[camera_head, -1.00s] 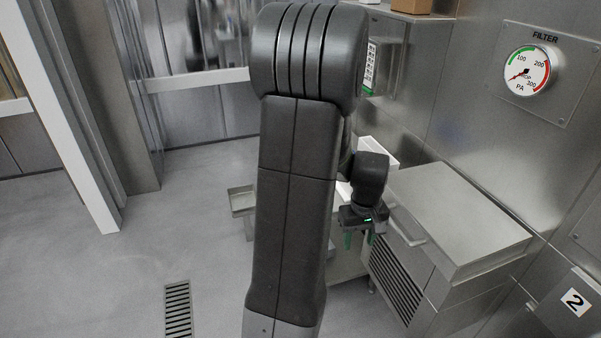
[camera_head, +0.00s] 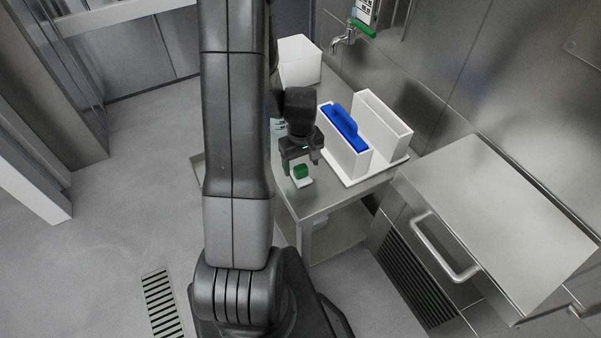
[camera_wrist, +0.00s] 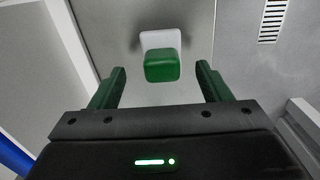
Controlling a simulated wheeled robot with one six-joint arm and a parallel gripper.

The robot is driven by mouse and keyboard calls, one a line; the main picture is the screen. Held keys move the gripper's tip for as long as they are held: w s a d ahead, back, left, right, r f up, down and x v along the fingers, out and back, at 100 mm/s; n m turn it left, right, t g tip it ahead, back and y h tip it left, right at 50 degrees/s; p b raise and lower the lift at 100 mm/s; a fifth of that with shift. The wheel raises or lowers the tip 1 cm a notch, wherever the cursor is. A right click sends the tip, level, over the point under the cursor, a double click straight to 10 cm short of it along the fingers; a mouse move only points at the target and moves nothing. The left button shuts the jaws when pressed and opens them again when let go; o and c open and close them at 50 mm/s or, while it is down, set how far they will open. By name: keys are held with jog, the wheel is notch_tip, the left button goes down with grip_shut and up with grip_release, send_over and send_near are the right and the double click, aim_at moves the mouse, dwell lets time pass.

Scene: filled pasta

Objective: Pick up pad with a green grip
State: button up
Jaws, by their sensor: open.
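The pad has a green grip (camera_wrist: 162,67) on a white base (camera_wrist: 160,39). It lies on the steel table (camera_head: 313,208) near its front left edge, and its green grip also shows in the head view (camera_head: 301,171). My gripper (camera_wrist: 161,84) is open, with one green finger on each side of the grip in the wrist view. The fingers look apart from the pad and nothing is held. In the head view my gripper (camera_head: 302,168) is just above and around the pad; the exact height gap is hard to tell.
Right of the pad stand two white holders (camera_head: 383,120) on a white tray, one with a blue-handled tool (camera_head: 345,124). A white bin (camera_head: 299,62) is behind. A steel cabinet (camera_head: 500,220) with a handle stands at right. A tap (camera_head: 345,38) is on the wall.

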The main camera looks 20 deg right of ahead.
aim_at(301, 167)
jog(key=shift+s+a+f, duration=0.1)
jog(key=shift+f, duration=1.7)
jog(key=c, duration=1.1)
jog(key=shift+r, duration=0.1)
notch_tip(301, 167, up, 10)
jog(key=shift+f, duration=0.1)
